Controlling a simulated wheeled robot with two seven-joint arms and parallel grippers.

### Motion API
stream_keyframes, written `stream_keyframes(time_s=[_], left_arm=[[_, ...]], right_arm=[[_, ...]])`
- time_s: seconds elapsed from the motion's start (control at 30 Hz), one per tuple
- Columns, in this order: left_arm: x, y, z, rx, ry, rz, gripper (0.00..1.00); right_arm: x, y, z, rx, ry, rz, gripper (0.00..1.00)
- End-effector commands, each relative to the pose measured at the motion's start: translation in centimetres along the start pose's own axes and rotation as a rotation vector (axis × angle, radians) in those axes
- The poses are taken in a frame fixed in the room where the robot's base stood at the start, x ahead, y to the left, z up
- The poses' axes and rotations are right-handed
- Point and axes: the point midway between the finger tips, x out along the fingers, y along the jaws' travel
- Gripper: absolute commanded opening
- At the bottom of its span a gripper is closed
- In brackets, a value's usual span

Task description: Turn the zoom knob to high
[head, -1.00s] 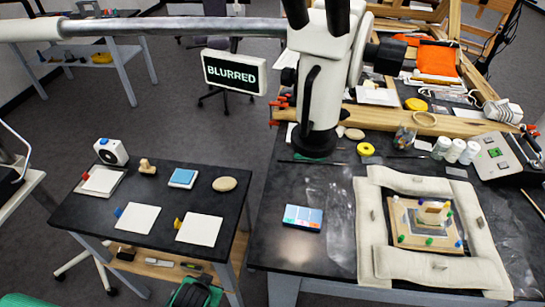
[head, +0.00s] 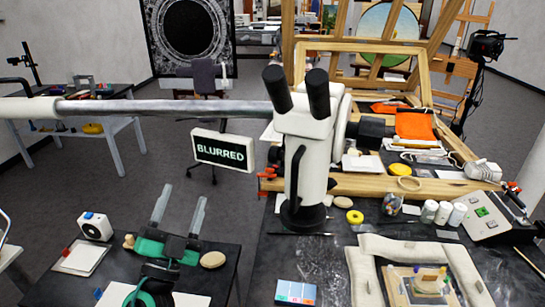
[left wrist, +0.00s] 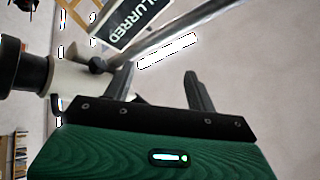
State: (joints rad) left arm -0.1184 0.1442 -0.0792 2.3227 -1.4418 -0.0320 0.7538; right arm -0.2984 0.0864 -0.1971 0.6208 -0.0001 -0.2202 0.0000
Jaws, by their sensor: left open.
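A white microscope (head: 305,125) with two black eyepieces hangs on a metal boom (head: 170,107) over the dark bench. A black cylindrical part (head: 372,130) juts from the right of its head; I cannot tell whether it is the zoom knob. A small display (head: 223,149) under the boom reads BLURRED; it also shows in the left wrist view (left wrist: 125,22). My green left gripper (head: 182,195) is open and empty, fingers up, over the left table and left of the microscope. In the left wrist view its fingers (left wrist: 157,80) stand apart below the boom. My right gripper is out of view.
The bench (head: 265,265) carries a padded frame (head: 375,280), a yellow roll (head: 354,217), white bottles (head: 443,213) and a control box (head: 486,222). The small left table (head: 225,262) holds a white device (head: 95,227). Open floor lies between the display and left table.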

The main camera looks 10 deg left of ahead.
Motion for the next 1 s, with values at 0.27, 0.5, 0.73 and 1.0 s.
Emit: stream_keyframes(time_s=[0.27,0.5,0.73,1.0], left_arm=[[3.0,3.2,-6.5,0.333,0.321,0.301,0.57],[3.6,5.0,-5.8,0.502,0.312,0.492,0.57],[4.9,5.8,-5.6,0.529,0.297,0.526,0.57],[9.6,8.6,-6.5,0.528,0.298,0.526,0.57]], right_arm=[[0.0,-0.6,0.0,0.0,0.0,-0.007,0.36],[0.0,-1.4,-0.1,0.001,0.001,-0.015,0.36],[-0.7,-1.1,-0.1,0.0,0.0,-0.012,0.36],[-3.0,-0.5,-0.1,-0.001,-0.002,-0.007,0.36]])
